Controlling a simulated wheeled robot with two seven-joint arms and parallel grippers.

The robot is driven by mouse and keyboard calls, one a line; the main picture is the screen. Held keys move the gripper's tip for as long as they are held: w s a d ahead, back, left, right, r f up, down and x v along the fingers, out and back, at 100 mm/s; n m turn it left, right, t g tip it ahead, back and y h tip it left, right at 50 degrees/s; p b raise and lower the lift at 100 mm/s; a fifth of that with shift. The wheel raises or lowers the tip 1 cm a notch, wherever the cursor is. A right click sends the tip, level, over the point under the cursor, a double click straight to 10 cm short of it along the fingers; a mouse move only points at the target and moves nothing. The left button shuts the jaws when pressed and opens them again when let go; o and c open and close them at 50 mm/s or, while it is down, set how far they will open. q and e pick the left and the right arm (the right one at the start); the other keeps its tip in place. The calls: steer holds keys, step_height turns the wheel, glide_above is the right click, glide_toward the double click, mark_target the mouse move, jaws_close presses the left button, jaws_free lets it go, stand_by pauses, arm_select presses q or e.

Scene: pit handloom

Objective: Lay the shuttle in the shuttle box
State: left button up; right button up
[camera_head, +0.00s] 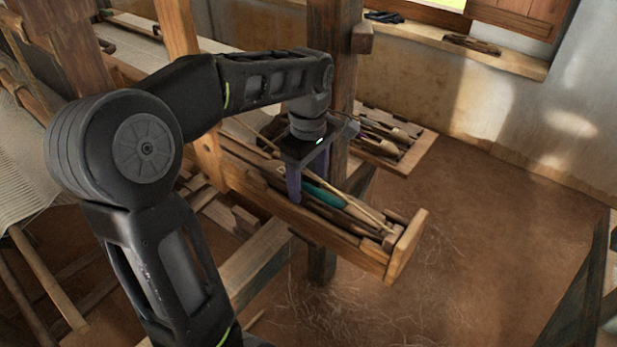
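The shuttle box (408,245) is a long, narrow wooden trough with a raised end block, in the middle of the head view. A long wooden piece with a teal yarn section (326,195), which looks like the shuttle, lies along it, apparently inside. My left gripper (308,184) points down over the box, at the left end of the teal section. Its two purplish fingers stand apart, one on the near side and one farther back. The near finger and box wall hide what lies between the fingertips. My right gripper is not in view.
A wooden post (342,100) rises close behind my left gripper. Behind it, a wooden tray (424,150) holds several pointed wooden pieces. A dark wooden object (472,43) lies on the window sill. The earthen floor (490,240) to the right is open.

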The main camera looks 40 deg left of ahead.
arm_select(q)
steer(key=shift+o, duration=0.4)
steer(key=shift+r+p, duration=1.25)
steer(key=shift+r, duration=0.4)
step_height(320, 180, up, 2)
steer(key=shift+r+p, duration=0.1)
steer(key=shift+p, duration=0.3)
steer(key=shift+r, duration=1.25)
